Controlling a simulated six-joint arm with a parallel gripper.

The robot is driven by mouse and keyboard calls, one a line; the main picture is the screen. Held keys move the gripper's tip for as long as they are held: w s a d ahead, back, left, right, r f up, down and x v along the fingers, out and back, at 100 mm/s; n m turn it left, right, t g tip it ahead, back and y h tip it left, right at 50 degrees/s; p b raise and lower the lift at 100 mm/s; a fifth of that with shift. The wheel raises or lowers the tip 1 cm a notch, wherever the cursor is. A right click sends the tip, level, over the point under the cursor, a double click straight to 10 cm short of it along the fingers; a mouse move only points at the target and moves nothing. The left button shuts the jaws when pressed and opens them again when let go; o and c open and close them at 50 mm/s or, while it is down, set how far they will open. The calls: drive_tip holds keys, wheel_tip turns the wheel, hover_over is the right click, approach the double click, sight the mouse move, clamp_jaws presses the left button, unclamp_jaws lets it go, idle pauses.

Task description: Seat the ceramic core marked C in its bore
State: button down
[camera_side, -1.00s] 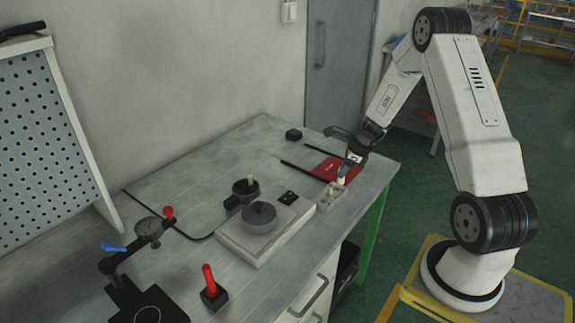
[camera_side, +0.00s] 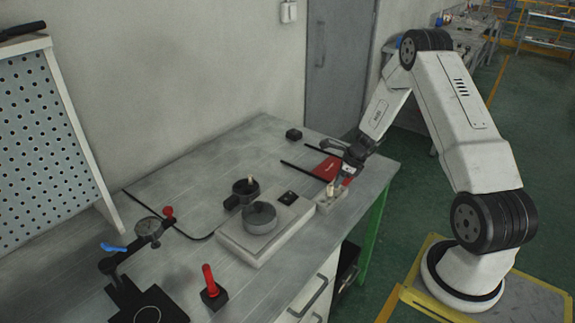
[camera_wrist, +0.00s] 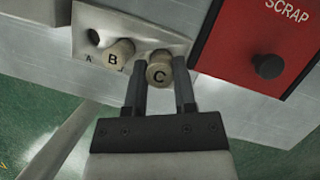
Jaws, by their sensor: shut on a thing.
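The ceramic core marked C (camera_wrist: 158,76) is a pale round peg in the wrist view, with its lettered end facing the camera. My gripper (camera_wrist: 162,70) has its two dark fingers shut on core C. The core is at the edge of a pale rack block (camera_wrist: 141,27); I cannot tell if it is clear of its hole. Core B (camera_wrist: 115,56) stands in the rack, and the hole by letter A (camera_wrist: 92,37) is empty. In the side view my gripper (camera_side: 347,172) is low over the rack block (camera_side: 329,203). A round grey cup (camera_side: 259,217) on a plate looks open.
A dark cup with a pale peg (camera_side: 249,182) stands behind the grey cup. A red SCRAP tray (camera_wrist: 250,30) with a black knob lies beside the rack. A dial gauge stand (camera_side: 149,228) and a red-handled tool (camera_side: 209,281) stand at the front left.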

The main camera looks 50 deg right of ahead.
drive_tip(key=shift+f, duration=0.15)
drive_tip(key=c, duration=0.7)
unclamp_jaws()
drive_tip(key=v, duration=1.2)
